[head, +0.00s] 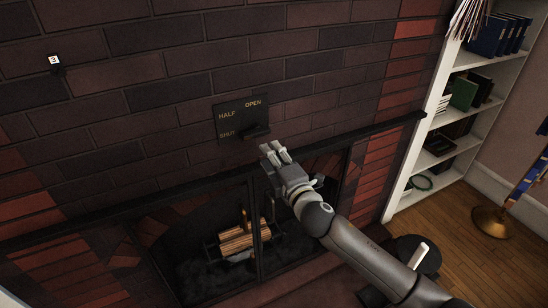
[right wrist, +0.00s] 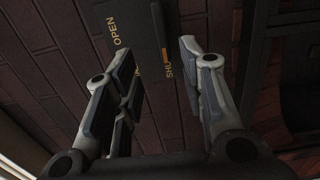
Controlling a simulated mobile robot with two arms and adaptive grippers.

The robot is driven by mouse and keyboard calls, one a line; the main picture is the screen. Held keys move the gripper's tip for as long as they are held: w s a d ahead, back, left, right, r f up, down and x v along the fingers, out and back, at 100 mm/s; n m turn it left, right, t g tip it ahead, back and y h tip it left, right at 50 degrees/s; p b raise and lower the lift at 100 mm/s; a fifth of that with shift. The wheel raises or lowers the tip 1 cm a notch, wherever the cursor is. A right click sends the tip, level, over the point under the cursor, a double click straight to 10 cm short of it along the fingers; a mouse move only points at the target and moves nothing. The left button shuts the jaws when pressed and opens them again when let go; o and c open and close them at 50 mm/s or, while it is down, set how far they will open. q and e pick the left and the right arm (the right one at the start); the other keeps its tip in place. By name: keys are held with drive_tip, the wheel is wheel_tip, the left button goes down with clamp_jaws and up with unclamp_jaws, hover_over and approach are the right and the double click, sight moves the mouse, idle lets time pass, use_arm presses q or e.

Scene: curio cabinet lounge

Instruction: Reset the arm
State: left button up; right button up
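My right gripper (head: 275,152) is raised in front of the fireplace, just below a dark damper plate (head: 232,118) on the brick wall. The plate reads OPEN, HALF and SHUT and carries a dark lever (head: 256,131) near its lower right. In the right wrist view my gripper (right wrist: 157,60) has its two fingers spread with nothing between them. The plate (right wrist: 140,45) shows beyond the fingertips, with the lever (right wrist: 158,25) at the top. The fingers look apart from the lever. My left gripper is in neither view.
The fireplace (head: 255,205) has a black frame and logs (head: 245,236) on a grate inside. A white bookshelf (head: 440,130) stands at the right, with a brass lamp base (head: 491,221) beside it. A small tag marked 3 (head: 54,61) is on the wall at upper left.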

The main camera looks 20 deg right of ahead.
drive_tip(key=s+d+f+m+g+h, duration=0.1)
drive_tip(key=d+f+m+g, duration=0.1)
drive_tip(key=f, duration=0.9)
drive_tip(key=s+d+f+m+g+h, duration=0.1)
drive_tip(key=s+d+f+m+g, duration=0.15)
drive_tip(key=f, duration=0.75)
drive_tip(key=s+d+f+m+g+h, duration=0.15)
drive_tip(key=s+f, duration=0.35)
drive_tip(key=f, duration=0.5)
drive_tip(key=s+d+f+m+g+y, duration=0.1)
drive_tip(key=s+d+f+m+g, duration=0.15)
drive_tip(key=s+f, duration=0.5)
drive_tip(key=s+f+m+g, duration=0.4)
drive_tip(key=s+f+m, duration=0.1)
drive_tip(key=s+f, duration=1.05)
drive_tip(key=s+f+m+g, duration=0.2)
drive_tip(key=s+f, duration=0.1)
drive_tip(key=s, duration=0.9)
drive_tip(key=s+a+f+m+g, duration=0.1)
drive_tip(key=s+f, duration=0.3)
drive_tip(key=s, duration=0.9)
drive_tip(key=shift+s+a+f+m+g+h, duration=0.2)
drive_tip(key=shift+f+m+g+h, duration=0.15)
drive_tip(key=shift+m+g, duration=0.3)
drive_tip(key=shift+w, duration=0.15)
